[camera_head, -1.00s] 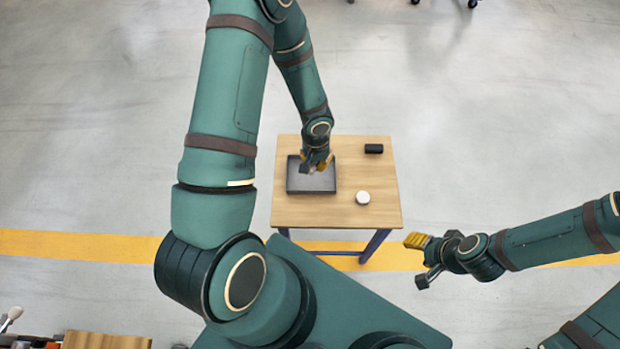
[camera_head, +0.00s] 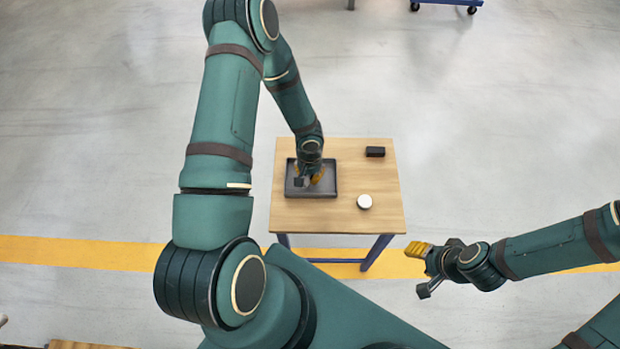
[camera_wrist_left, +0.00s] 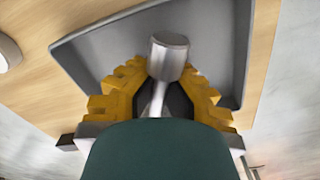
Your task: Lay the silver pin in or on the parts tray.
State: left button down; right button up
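The silver pin (camera_wrist_left: 169,55) has a thick round head and a thin shaft; it shows in the left wrist view. My left gripper (camera_head: 309,180) is over the dark grey parts tray (camera_head: 289,190) in the head view. In the left wrist view its yellow fingers (camera_wrist_left: 162,80) close in on both sides of the pin, and it looks shut on it. The tray (camera_wrist_left: 215,35) lies behind the pin there; whether the pin touches its floor I cannot tell. My right gripper (camera_head: 420,268) is empty, its fingers apart, off the table's front right.
The tray is on the left of a small wooden table (camera_head: 340,216). A white round thing (camera_head: 364,202) and a black block (camera_head: 375,152) stand to its right. The white thing also shows in the left wrist view (camera_wrist_left: 8,52). The table's front is clear.

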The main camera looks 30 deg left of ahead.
pick_arm(q)
jog(key=shift+f, duration=0.65)
jog(key=shift+f+b, duration=0.25)
jog(key=shift+b, duration=0.15)
jog(key=shift+s+f+b, duration=0.2)
jog(key=shift+f+b, duration=0.1)
jog(key=shift+b, duration=0.2)
jog(key=c, duration=1.7)
grip_release()
jog(key=o, duration=0.6)
jog(key=shift+c, duration=0.2)
